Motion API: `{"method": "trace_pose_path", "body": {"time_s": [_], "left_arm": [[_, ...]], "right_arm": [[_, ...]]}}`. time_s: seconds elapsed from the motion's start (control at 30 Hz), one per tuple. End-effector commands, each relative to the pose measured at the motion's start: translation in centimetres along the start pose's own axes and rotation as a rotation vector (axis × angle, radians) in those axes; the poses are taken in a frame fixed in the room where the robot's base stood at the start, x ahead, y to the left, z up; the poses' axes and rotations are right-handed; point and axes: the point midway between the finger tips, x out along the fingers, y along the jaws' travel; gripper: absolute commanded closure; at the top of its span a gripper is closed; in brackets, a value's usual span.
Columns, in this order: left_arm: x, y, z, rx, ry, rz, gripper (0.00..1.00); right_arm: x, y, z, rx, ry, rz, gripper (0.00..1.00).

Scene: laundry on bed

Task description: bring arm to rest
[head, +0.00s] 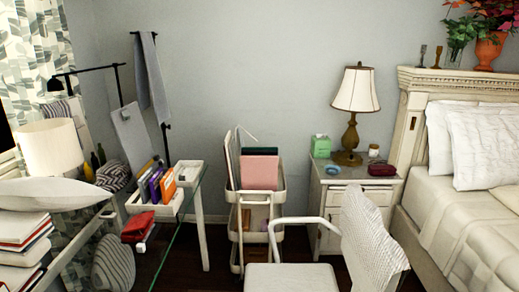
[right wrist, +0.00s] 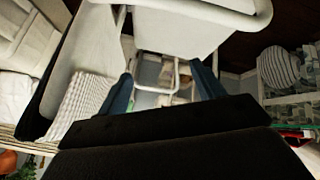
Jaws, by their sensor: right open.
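My right gripper (right wrist: 161,72) shows in the right wrist view with its two blue-grey fingers spread apart. I see nothing held between them. A white chair (right wrist: 200,28) and parts of the white cart lie beyond the fingers in that view, apart from them as far as I can tell. Neither arm nor gripper shows in the head view. My left gripper is in no view.
In the head view the chair (head: 290,278) stands front centre, before the cart (head: 233,195). A nightstand (head: 328,212) with a lamp (head: 357,95) and the bed (head: 470,215) are to the right. A glass-topped desk (head: 188,205) is left.

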Motion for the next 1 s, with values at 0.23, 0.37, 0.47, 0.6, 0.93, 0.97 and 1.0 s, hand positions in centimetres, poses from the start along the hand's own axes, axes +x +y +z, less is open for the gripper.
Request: {"method": "trace_pose_path", "body": {"time_s": [0.23,0.37,0.47,0.6,0.93,0.97,1.0], "left_arm": [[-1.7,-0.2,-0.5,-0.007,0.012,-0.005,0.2],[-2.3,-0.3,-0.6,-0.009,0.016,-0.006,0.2],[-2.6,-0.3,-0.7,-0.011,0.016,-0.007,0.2],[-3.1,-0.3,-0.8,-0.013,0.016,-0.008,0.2],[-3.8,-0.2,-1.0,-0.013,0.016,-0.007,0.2],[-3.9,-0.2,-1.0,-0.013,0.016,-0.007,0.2],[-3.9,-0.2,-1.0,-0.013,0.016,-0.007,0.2]], "right_arm": [[-0.7,-5.9,5.4,0.095,-0.092,-0.13,0.33],[-1.1,-8.5,8.3,0.142,-0.145,-0.178,0.33],[-1.6,-10.5,10.6,0.176,-0.189,-0.214,0.33],[-2.5,-13.3,13.8,0.22,-0.255,-0.261,0.33],[-4.8,-17.6,20.0,0.264,-0.378,-0.325,0.33],[-4.9,-17.7,20.3,0.264,-0.383,-0.327,0.33],[-5.0,-17.9,20.6,0.264,-0.389,-0.328,0.33]]}}
